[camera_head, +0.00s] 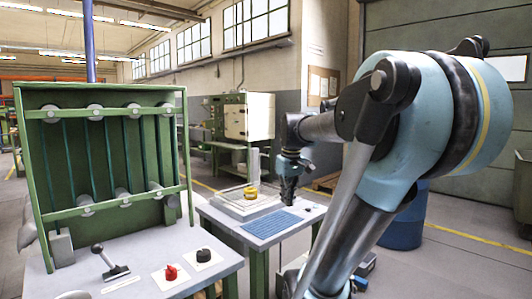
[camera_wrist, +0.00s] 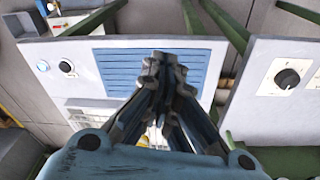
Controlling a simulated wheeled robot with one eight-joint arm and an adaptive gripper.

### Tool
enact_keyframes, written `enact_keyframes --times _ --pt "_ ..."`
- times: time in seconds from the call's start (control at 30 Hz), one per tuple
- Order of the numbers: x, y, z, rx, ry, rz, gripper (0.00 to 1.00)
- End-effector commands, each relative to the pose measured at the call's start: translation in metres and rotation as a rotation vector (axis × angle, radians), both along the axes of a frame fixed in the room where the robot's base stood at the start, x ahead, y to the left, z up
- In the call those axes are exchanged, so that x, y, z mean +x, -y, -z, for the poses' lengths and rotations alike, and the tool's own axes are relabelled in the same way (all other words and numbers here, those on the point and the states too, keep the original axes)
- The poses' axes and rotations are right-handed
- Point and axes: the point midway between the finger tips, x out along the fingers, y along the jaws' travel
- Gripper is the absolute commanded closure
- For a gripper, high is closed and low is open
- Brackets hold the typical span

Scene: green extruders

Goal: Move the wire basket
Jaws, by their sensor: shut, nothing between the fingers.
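My gripper (camera_head: 288,194) points down over the small table beside the blue slatted panel. In the wrist view its fingers (camera_wrist: 165,65) are together and hold nothing. The gripper hides part of the table top.
The small table (camera_head: 222,215) bears a blue slatted panel (camera_head: 270,223), a pale stepped block (camera_head: 238,210) and a yellow part (camera_head: 251,192). A green-framed machine (camera_head: 105,150) stands left, with red (camera_head: 171,272) and black (camera_head: 204,254) knobs before it. A blue drum (camera_head: 405,220) stands right.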

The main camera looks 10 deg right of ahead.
Motion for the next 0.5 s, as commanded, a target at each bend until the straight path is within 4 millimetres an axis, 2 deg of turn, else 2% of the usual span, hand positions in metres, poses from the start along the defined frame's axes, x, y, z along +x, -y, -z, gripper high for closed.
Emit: enact_keyframes --times 0.03,0.2,0.5 --pt "0.017 0.000 -0.016 -0.002 -0.004 -0.031 1.00" --pt "0.071 -0.002 -0.063 -0.010 -0.017 -0.151 1.00" --pt "0.167 -0.003 -0.129 -0.018 -0.035 -0.360 1.00"
